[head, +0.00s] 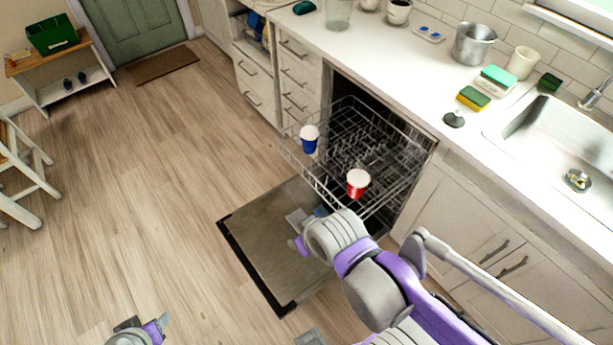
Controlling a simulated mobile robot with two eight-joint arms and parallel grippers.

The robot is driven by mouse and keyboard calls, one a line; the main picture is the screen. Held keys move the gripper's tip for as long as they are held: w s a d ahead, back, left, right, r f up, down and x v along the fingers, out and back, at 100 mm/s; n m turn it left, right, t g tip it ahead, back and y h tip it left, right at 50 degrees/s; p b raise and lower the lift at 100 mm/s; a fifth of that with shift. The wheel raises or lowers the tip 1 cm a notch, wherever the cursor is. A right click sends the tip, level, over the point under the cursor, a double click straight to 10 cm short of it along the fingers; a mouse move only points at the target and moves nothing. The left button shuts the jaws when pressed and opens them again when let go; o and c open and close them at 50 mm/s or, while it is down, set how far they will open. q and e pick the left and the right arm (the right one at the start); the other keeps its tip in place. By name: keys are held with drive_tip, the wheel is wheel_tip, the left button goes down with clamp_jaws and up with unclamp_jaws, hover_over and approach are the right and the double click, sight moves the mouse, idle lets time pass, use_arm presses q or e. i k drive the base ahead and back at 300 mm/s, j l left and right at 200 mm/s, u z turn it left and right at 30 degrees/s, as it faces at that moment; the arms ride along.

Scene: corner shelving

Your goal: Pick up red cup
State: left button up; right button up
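The red cup (356,185), with a white top, sits at the front of the dishwasher's pulled-out upper rack (340,150). A blue cup (309,141), also with a white top, sits farther left on the same rack. My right arm reaches in from the lower right. Its gripper (302,222) is below and left of the red cup in the picture, over the open dishwasher door (265,245), apart from the cup. Its wrist hides part of the fingers. My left gripper (148,326) is at the bottom edge over the floor, partly cut off, far from both cups.
The counter (400,50) above the dishwasher holds a metal pot (472,44), cups, sponges and a sink (560,140). The lowered door and rack jut into the room. Wooden floor (150,180) to the left is clear; a stool (22,175) stands at the left edge.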

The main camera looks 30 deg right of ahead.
sight(358, 179)
drive_tip(key=z, duration=1.7)
